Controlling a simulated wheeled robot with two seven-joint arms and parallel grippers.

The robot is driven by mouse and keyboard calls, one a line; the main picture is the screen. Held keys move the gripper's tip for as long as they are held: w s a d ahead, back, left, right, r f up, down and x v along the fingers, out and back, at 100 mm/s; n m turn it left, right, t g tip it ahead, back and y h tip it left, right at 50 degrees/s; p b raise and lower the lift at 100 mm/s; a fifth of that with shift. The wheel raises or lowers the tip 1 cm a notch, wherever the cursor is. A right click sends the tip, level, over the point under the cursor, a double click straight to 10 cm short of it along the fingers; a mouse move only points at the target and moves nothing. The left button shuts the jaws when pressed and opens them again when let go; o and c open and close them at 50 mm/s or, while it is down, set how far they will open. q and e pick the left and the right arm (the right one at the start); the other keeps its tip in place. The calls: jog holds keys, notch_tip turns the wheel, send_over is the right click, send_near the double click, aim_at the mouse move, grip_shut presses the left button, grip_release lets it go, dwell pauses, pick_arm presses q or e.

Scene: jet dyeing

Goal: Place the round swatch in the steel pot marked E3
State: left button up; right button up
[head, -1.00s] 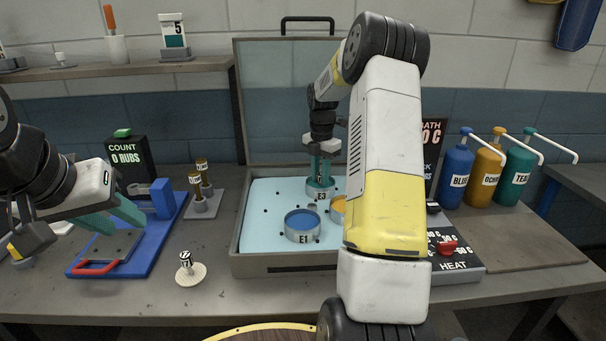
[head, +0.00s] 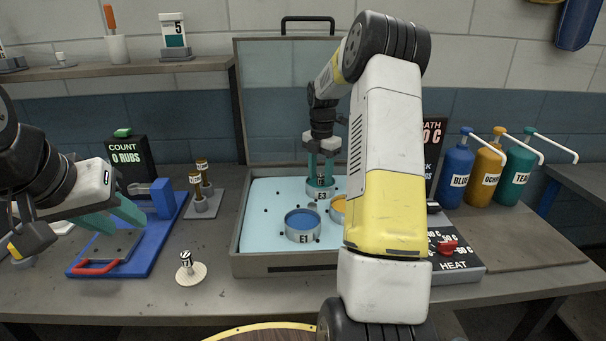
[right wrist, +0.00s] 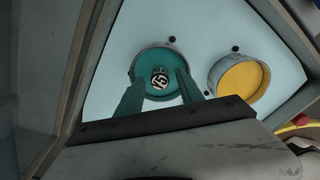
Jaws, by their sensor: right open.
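The steel pot E3 (head: 319,195) stands at the back of the pale blue tray bed. In the right wrist view it shows as a round teal-filled pot (right wrist: 146,62). A small knob with a black-and-white label (right wrist: 159,77) stands upright in it; any swatch disc beneath cannot be told from the teal. My right gripper (head: 321,172) is over this pot, its teal fingers apart on either side of the knob. A round cream disc (head: 199,278) with a labelled knob lies on the bench at the left. My left gripper (head: 115,220) is open above the blue rig.
Pot E1 (head: 302,236) with blue inside stands in front of E3. A pot with orange-yellow inside (right wrist: 241,80) is beside E3, partly behind my right arm in the head view. The case (head: 236,240) has raised walls and an upright lid. The heat panel (head: 460,262) is at the right.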

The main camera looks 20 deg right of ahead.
aim_at(320, 175)
notch_tip(320, 175, up, 10)
jog(key=r, duration=0.1)
jog(key=s+a+r+m+t, duration=0.1)
jog(key=s+a+r+m, duration=0.3)
jog(key=s+a+r, duration=0.15)
jog(key=s+a+m+t, duration=0.1)
jog(key=s+a+m, duration=0.2)
jog(key=s+m, duration=0.3)
jog(key=s+a+m+t+y, duration=0.1)
jog(key=s+a+m+t, duration=0.1)
jog(key=s+a+m, duration=0.2)
jog(key=s+a+m+t+y, duration=0.1)
jog(key=s+a+m, duration=0.3)
jog(key=s+m, duration=0.5)
jog(key=s+t, duration=0.1)
jog(key=s, duration=0.5)
jog(key=shift+s, duration=0.3)
